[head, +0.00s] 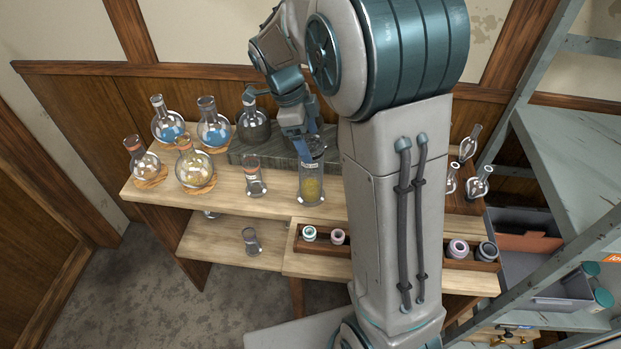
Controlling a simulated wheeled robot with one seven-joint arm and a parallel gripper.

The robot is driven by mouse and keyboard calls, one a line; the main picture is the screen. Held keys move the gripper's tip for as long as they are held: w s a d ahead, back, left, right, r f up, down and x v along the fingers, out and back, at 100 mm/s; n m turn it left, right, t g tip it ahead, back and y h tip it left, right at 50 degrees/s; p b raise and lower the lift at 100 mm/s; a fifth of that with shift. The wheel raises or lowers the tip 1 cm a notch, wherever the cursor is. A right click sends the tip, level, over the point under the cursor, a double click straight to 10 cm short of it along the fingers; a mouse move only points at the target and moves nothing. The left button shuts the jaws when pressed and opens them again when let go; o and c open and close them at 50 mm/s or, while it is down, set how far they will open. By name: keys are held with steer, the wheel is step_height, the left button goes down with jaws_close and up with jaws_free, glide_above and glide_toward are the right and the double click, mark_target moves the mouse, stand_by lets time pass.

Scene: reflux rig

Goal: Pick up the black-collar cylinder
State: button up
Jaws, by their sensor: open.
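A tall clear glass cylinder (312,188) with yellow contents stands upright on the upper wooden bench top, with a dark band near its top. The band looks like a black collar, but I cannot be sure of its colour. My gripper (309,147) points down at the top of this cylinder, its blue fingers open. I cannot tell whether they touch the glass. A smaller empty cylinder (255,180) with a reddish collar stands to its left. Another small cylinder (251,242) stands on the lower shelf; its collar colour is unclear.
Round flasks, two with blue liquid (214,131), stand at the bench's left and back. A grey-green stone block (250,150) lies behind the cylinders. A wooden rack (320,247) with coloured rings runs along the front. Small glass pieces (469,147) and metal shelving are at right.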

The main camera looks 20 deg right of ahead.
mark_target(311, 172)
steer(key=x, duration=0.4)
steer(key=shift+s+f, duration=0.15)
steer(key=shift+f, duration=0.1)
steer(key=c, duration=1.6)
steer(key=shift+o, duration=0.2)
steer(key=shift+r, duration=0.15)
